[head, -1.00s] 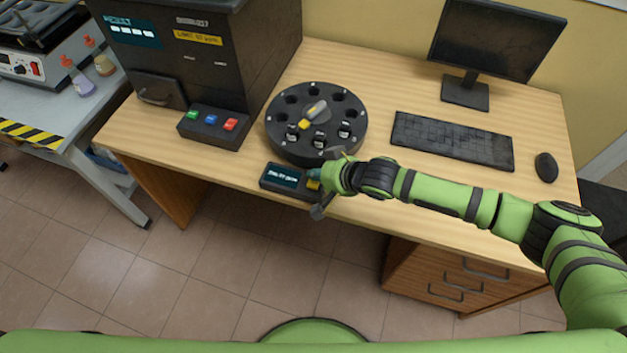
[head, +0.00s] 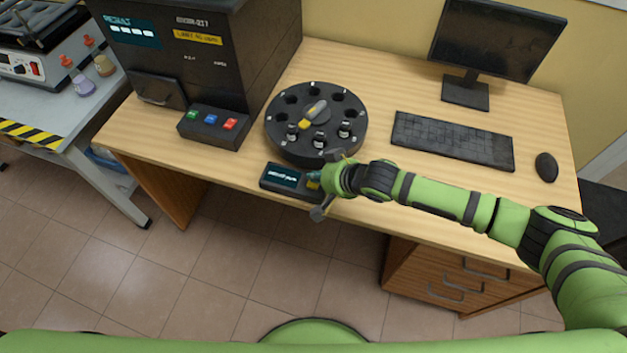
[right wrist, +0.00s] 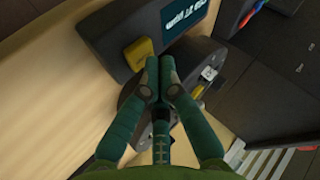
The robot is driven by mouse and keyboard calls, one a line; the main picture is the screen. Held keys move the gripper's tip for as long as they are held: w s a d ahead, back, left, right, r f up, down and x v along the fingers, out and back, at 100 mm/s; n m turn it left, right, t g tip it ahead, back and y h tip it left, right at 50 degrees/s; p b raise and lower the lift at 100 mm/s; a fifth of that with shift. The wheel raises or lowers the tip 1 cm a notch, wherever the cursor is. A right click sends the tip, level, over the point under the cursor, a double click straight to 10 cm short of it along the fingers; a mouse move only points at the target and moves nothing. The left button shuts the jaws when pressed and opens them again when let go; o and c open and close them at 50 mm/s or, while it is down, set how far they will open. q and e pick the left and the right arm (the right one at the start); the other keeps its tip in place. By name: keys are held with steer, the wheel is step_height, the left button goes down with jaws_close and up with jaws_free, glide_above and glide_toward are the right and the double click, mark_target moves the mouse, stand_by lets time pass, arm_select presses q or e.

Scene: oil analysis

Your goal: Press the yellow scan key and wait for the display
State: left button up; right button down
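The small black scanner (head: 272,185) lies near the front edge of the wooden desk. Its lit display (head: 287,176) carries a line of white text too small to read surely; the display also shows in the right wrist view (right wrist: 184,14). The yellow scan key (head: 313,184) is at its right end, partly covered by my right gripper in the head view. In the right wrist view the yellow key (right wrist: 138,53) is beside the fingertips. My right gripper (right wrist: 159,66) is shut and empty, its tips together close to the key; I cannot tell whether they touch it. My left gripper is not in view.
A round black carousel (head: 283,142) with several vials stands just behind the scanner. A dark analyser (head: 230,60) with a button box (head: 205,135) stands at left. A keyboard (head: 452,140), mouse (head: 545,167) and monitor (head: 497,38) occupy the right side.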

mark_target(317, 184)
steer(key=shift+f, duration=0.55)
stand_by(0.6)
steer(key=shift+r, duration=0.15)
steer(key=shift+r+p, duration=0.75)
steer(key=shift+p, duration=0.1)
step_height(317, 184, up, 5)
steer(key=p, duration=0.5)
steer(key=shift+r, duration=0.1)
stand_by(0.5)
